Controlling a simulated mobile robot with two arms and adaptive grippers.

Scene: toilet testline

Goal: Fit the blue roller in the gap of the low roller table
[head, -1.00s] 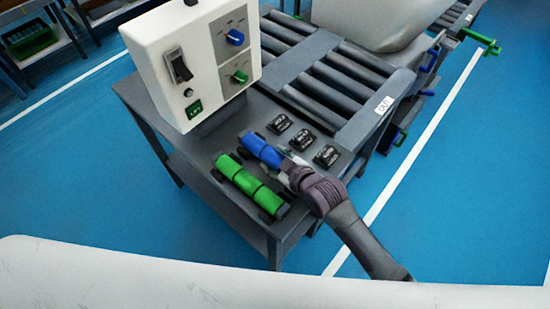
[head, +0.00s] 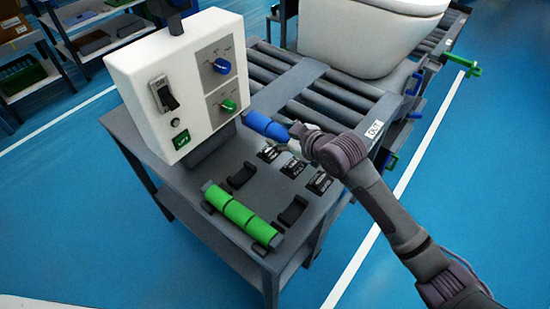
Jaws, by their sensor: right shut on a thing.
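The blue roller (head: 265,126) is held by my right gripper (head: 295,138), which is shut on its right end. The roller is raised above the table's front shelf, in front of the rollers and to the right of the white control box. The low roller table (head: 345,105) has dark grey rollers with a flat plate across them. The gap cannot be made out clearly. My left gripper is not in view.
A green roller (head: 240,213) lies in holders at the front left, beside an empty pair of black holders (head: 242,175). Small black blocks sit on the shelf. The white control box (head: 180,85) stands close on the left. A white toilet (head: 370,35) rests at the back.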

